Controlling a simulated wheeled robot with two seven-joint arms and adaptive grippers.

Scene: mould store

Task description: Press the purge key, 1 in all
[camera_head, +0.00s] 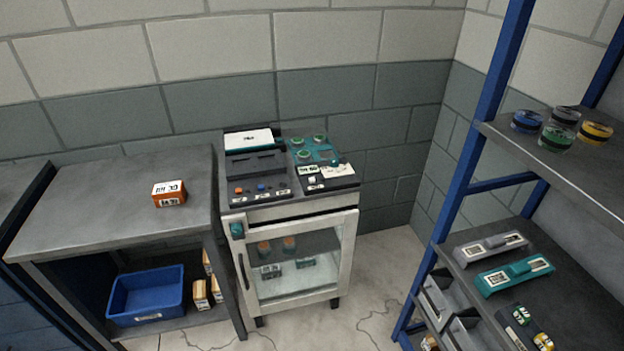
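A control unit stands on top of a small white cabinet (289,213) in the middle of the view. Its left panel has a row of small keys: an orange key (239,190), a blue key (261,187) and a dark key at the right end. Its right panel has a white key (312,180) near the front and several round green parts (304,154) behind. The labels are too small to read, so I cannot tell which key is purge. Neither of my grippers is in view.
A grey table (110,200) with an orange box (169,193) stands at left, with a blue bin (147,295) below. A blue-framed shelf (480,110) at right holds jars and a teal device (514,274). Floor is clear before the cabinet.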

